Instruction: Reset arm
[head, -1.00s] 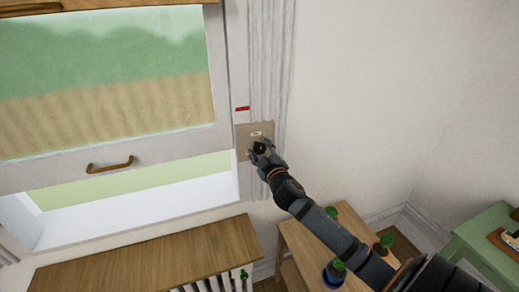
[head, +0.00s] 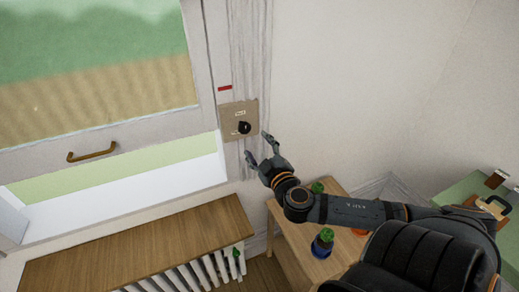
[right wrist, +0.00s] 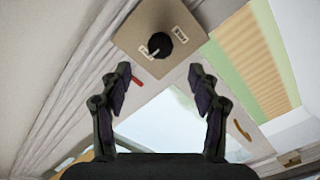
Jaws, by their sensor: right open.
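My right gripper (head: 259,149) is open and empty, just below and to the right of a beige wall panel (head: 229,121) with a black knob (head: 244,128). The fingers are apart from the knob. In the right wrist view, the open fingers of my right gripper (right wrist: 160,88) show with nothing between them, and the black knob (right wrist: 160,44) on its panel (right wrist: 135,35) is beyond the fingertips. My right arm reaches in from the lower right. My left gripper is not in view.
A window (head: 95,70) with a brass handle (head: 91,151) is at left. A wooden shelf (head: 130,250) over a radiator (head: 203,271) is below. A wooden table (head: 288,236) with small potted plants (head: 323,243) stands under my right arm. A green cabinet (head: 462,190) is at right.

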